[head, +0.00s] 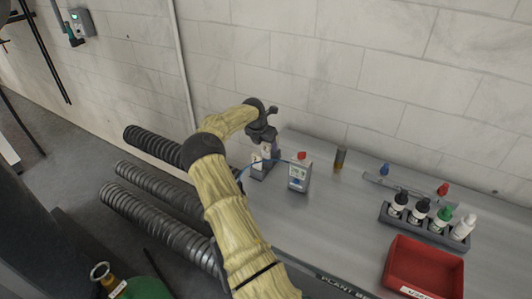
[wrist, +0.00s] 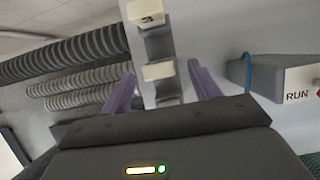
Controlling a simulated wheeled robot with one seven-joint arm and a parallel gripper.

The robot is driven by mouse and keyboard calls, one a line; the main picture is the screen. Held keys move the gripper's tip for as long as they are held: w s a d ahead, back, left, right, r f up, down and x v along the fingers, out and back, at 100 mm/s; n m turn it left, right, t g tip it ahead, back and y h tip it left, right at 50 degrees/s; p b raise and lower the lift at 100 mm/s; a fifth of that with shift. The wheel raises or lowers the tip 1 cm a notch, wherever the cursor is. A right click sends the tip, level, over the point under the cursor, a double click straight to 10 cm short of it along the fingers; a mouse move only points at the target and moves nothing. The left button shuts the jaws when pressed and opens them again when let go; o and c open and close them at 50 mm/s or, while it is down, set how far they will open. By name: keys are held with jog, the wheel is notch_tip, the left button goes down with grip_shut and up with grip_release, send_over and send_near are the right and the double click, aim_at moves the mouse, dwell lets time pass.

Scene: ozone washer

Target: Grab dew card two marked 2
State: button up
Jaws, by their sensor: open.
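My gripper (head: 266,147) is at the left end of the steel bench, above a small grey holder (head: 262,172) with pale cards (head: 257,163). In the wrist view my open gripper (wrist: 160,66) has its two purple fingers on either side of the grey holder strip (wrist: 159,45). Cream card tops show there: one at the top edge (wrist: 145,12), one between the fingertips (wrist: 158,71) and one lower down, partly hidden by my gripper body (wrist: 168,103). No number is readable on the cards, so I cannot tell which is marked 2. Nothing is held.
A grey meter (head: 299,174) with a red top and blue cable stands right of the holder; its RUN label (wrist: 297,96) shows in the wrist view. A bottle rack (head: 424,228) and red bin (head: 425,268) are further right. Ribbed hoses (head: 160,222) lie left of the bench.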

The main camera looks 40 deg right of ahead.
aim_at(267, 149)
jog(key=p+x, duration=0.2)
jog(key=x, duration=0.3)
jog(key=shift+w, duration=0.1)
jog(key=shift+r, duration=0.1)
jog(key=c, duration=1.1)
